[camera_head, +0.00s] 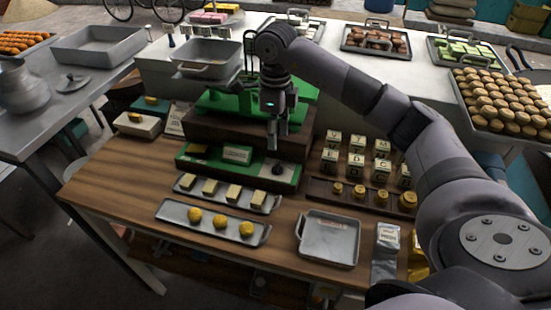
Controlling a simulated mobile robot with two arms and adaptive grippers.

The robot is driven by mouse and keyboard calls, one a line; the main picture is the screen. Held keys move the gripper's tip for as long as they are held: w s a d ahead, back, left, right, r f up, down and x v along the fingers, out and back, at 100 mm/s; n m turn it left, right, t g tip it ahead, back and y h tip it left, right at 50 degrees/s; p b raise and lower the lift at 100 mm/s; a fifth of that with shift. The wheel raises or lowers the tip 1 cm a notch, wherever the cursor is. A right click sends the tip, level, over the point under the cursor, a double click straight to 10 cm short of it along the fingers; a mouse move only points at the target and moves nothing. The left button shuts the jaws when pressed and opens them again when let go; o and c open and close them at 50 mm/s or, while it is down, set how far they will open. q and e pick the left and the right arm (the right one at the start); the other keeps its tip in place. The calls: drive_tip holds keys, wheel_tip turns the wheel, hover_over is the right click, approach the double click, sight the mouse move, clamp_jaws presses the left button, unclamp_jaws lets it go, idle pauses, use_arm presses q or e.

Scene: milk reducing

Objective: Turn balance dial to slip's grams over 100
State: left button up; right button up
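The green balance base (215,165) sits at the back of the wooden table, with a pale label (237,154) on its front whose writing is too small to read. My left gripper is not in view.
In front lie a tray with several pale blocks (233,192), a tray with yellow balls (219,223) and an empty grey tray (330,238). Lettered cubes (356,160) and brass weights (359,192) stand on the right. My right arm crosses above them.

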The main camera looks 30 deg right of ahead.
sight(277, 168)
wheel_tip(277, 168, down, 9)
drive_tip(key=shift+s+r+p, duration=0.1)
drive_tip(key=shift+p, duration=1.05)
drive_tip(key=shift+f, duration=0.55)
drive_tip(key=c, duration=0.9)
